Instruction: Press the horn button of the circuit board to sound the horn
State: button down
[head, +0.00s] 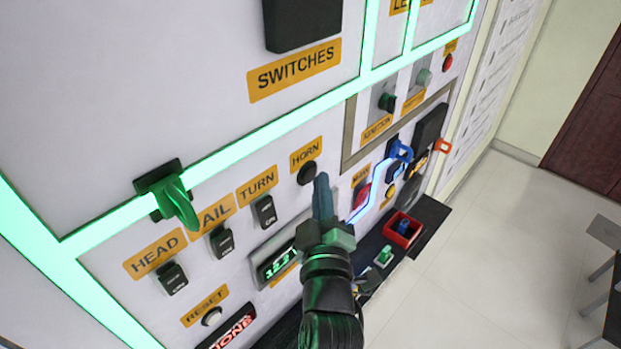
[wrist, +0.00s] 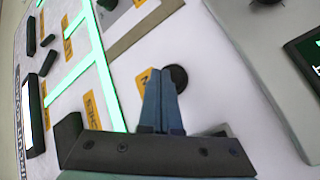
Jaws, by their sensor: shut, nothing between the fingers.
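The circuit board (head: 110,65) is a white upright panel with glowing green strips and orange labels. The horn button (head: 307,173) is a round black button under the orange HORN label (head: 306,154). In the wrist view the horn button (wrist: 178,76) shows just beyond the fingertips, partly covered by them. My gripper (head: 321,178) has its blue-grey fingers shut together and empty. Its tips are just right of the button in the head view. I cannot tell whether they touch it.
Switches labelled HEAD (head: 172,278), TAIL (head: 222,242) and TURN (head: 264,211) lie left of the horn button. A green lever (head: 177,200) sticks out at left. A small ledge (head: 425,222) with a red tray (head: 402,230) is at lower right.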

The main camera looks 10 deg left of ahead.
jog(key=shift+s+d, duration=0.15)
jog(key=shift+d, duration=0.1)
jog(key=s+d+b, duration=0.1)
jog(key=d+b, duration=0.1)
jog(key=s+d+b, duration=0.2)
jog(key=shift+b, duration=0.35)
dwell(0.8)
